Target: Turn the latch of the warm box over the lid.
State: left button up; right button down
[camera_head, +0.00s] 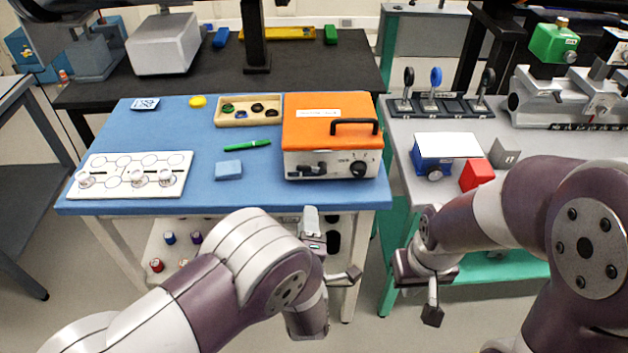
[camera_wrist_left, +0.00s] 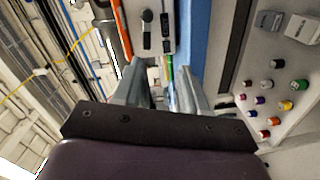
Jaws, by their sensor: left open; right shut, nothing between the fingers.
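The warm box (camera_head: 330,165) stands at the right of the blue table, its orange lid (camera_head: 315,130) closed with a black handle (camera_head: 354,127) on top. Its pale front bears a dark latch-like part (camera_head: 307,170) at the left and a round black knob (camera_head: 358,168) at the right. The box front also shows at the top of the left wrist view (camera_wrist_left: 152,40). My left gripper (camera_head: 333,248) is open and empty, in front of and below the box, not touching it. My right gripper (camera_head: 432,298) is shut and empty, low in front of the grey bench.
On the blue table (camera_head: 190,128) are a blue block (camera_head: 228,170), a green pen (camera_head: 247,145), a wooden tray (camera_head: 250,111) and a white board (camera_head: 130,176). The grey bench at right holds a red block (camera_head: 477,175). Small vials stand on the lower shelf.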

aim_at(304, 170)
pick_arm(q)
jog(key=shift+n+t, duration=0.4)
jog(key=shift+n, duration=0.3)
jog(key=w, duration=0.4)
jog(key=w+r, duration=0.1)
jog(key=w, duration=0.3)
jog(key=w+p, duration=0.1)
jog(key=w, duration=0.4)
jog(key=shift+a+r, duration=0.2)
jog(key=shift+r, duration=0.05)
grip_shut()
